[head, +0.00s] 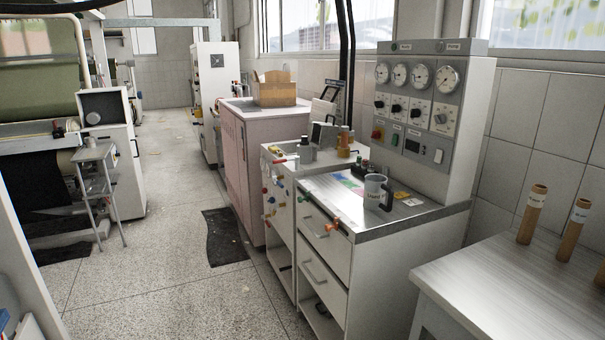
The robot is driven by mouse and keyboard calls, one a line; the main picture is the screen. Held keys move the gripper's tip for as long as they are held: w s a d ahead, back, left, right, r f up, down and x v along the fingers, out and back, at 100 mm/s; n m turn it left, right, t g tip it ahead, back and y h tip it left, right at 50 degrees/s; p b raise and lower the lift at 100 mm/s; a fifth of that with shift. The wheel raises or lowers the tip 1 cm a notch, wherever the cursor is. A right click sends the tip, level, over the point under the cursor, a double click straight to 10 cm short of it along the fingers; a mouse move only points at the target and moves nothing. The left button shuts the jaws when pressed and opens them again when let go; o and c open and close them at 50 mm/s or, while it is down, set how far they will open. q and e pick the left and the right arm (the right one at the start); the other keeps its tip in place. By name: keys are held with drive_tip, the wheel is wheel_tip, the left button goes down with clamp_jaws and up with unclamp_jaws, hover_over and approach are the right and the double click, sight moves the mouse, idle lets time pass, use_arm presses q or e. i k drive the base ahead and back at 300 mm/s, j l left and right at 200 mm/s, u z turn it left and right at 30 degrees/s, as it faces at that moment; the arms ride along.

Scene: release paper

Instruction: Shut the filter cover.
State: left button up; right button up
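No part that I can surely name as the filter cover stands out. A small grey unit (325,136) sits on the back of the low white cabinet (285,165), among small fittings. A dark-framed upright piece (323,109) shows just behind it; I cannot tell whether it is a raised cover or a separate thing. These parts are too small to make out any hinge or opening. Neither my left nor my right gripper is in view.
A wooden table (510,285) with brown tubes (532,213) stands at right. A dark mat (226,238) lies on the floor. A grey stand (97,185) is at left. The aisle between is mostly clear.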

sight(325, 134)
drive_tip(key=i+z, duration=0.1)
drive_tip(key=i, duration=0.6)
drive_tip(key=i+j+z, duration=0.1)
drive_tip(key=i, duration=0.55)
